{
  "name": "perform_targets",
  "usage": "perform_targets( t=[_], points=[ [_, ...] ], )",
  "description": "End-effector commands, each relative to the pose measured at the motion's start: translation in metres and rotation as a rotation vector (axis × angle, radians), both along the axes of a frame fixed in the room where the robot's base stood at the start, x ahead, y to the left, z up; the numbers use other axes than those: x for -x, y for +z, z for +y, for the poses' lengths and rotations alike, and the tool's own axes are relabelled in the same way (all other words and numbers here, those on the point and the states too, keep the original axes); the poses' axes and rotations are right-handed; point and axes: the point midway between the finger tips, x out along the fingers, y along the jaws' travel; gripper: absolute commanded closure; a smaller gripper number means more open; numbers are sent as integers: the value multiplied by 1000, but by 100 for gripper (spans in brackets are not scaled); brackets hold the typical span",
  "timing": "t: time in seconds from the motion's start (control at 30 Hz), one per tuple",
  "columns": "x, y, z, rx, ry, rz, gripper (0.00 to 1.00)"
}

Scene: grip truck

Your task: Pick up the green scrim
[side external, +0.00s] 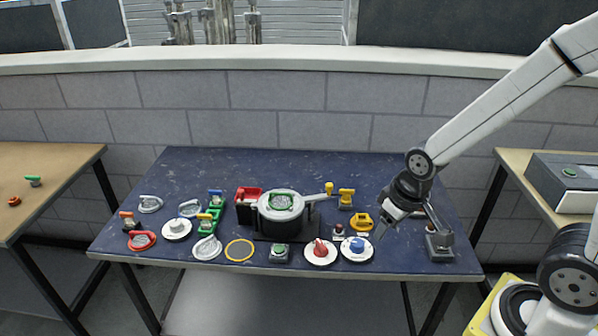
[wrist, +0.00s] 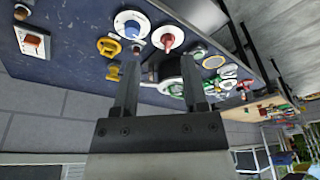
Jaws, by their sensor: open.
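The green scrim (side external: 281,201), a round mesh with a green rim, appears to lie on top of a pale round pan-like piece over a dark body, near the middle of the table. In the wrist view, green rims (wrist: 175,88) show beside the right finger, partly hidden; I cannot tell which is the scrim. My gripper (side external: 388,222) is over the right part of the table, well to the right of the scrim. In the wrist view my gripper (wrist: 160,65) has its two fingers wide apart, with nothing held between them.
A red ring (side external: 142,240), white mesh pieces (side external: 207,247) and a yellow ring (side external: 239,250) lie left. The table's back strip is clear.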

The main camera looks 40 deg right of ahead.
Motion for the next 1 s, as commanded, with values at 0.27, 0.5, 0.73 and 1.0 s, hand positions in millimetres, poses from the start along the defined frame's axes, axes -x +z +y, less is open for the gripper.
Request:
perform_targets(
  t=[0.27, 0.5, 0.73, 1.0],
  points=[
    [-38, 3, 0, -75, -248, 7, 44],
    [-95, 4, -1, -198, -636, 23, 44],
    [-150, 0, -2, -325, -1019, 52, 44],
    [-210, -9, -4, -474, -1462, 109, 44]
  ],
)
